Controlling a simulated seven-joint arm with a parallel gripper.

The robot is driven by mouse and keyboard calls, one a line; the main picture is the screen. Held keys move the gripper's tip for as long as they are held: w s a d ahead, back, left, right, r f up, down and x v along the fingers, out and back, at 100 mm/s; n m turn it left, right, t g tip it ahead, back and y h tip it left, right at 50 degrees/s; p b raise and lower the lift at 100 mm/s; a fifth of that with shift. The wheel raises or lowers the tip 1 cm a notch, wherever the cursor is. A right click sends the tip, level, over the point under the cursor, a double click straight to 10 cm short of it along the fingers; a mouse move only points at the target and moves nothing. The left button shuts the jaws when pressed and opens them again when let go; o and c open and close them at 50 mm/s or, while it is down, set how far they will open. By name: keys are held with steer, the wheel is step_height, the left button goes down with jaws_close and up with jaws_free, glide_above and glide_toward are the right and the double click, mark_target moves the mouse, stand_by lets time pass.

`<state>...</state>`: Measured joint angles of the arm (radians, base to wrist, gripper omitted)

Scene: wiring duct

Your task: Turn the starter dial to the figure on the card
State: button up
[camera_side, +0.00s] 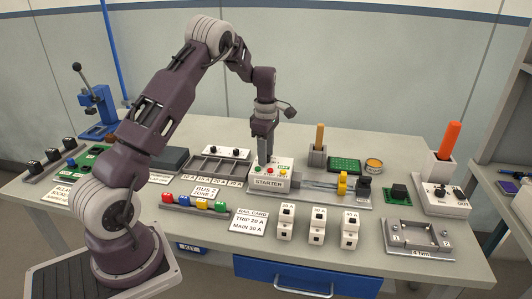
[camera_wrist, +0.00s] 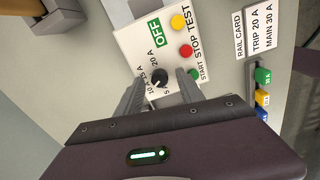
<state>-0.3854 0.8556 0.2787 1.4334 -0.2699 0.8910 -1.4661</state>
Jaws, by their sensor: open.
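The starter box (camera_side: 270,175) is white and stands mid-table. In the wrist view its face (camera_wrist: 128,40) carries a black round dial (camera_wrist: 159,78) with a scale around it, partly legible as 10 A to 20 A. The dial has a pale mark, but the figure it points to is not clear. My gripper (camera_wrist: 161,76) is open, with one finger on each side of the dial; contact cannot be told. In the side view my gripper (camera_side: 264,152) points down over the box and hides its dial. The rail card (camera_side: 252,221) reads TRIP 20 A and MAIN 30 A; it also shows in the wrist view (camera_wrist: 264,30).
The box face also has a green OFF window (camera_wrist: 157,32), a yellow test button (camera_wrist: 178,22), a red stop button (camera_wrist: 186,51) and a green start button (camera_wrist: 194,74). Several white breakers (camera_side: 317,225) stand in front. An orange-handled unit (camera_side: 443,195) stands right.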

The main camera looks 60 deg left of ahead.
jaws_close()
steer(key=shift+m, duration=0.4)
steer(key=m, duration=0.9)
steer(key=shift+w, duration=0.1)
steer(key=m, duration=0.7)
steer(key=shift+m, duration=0.3)
steer(key=m, duration=0.6)
steer(key=shift+m, duration=0.4)
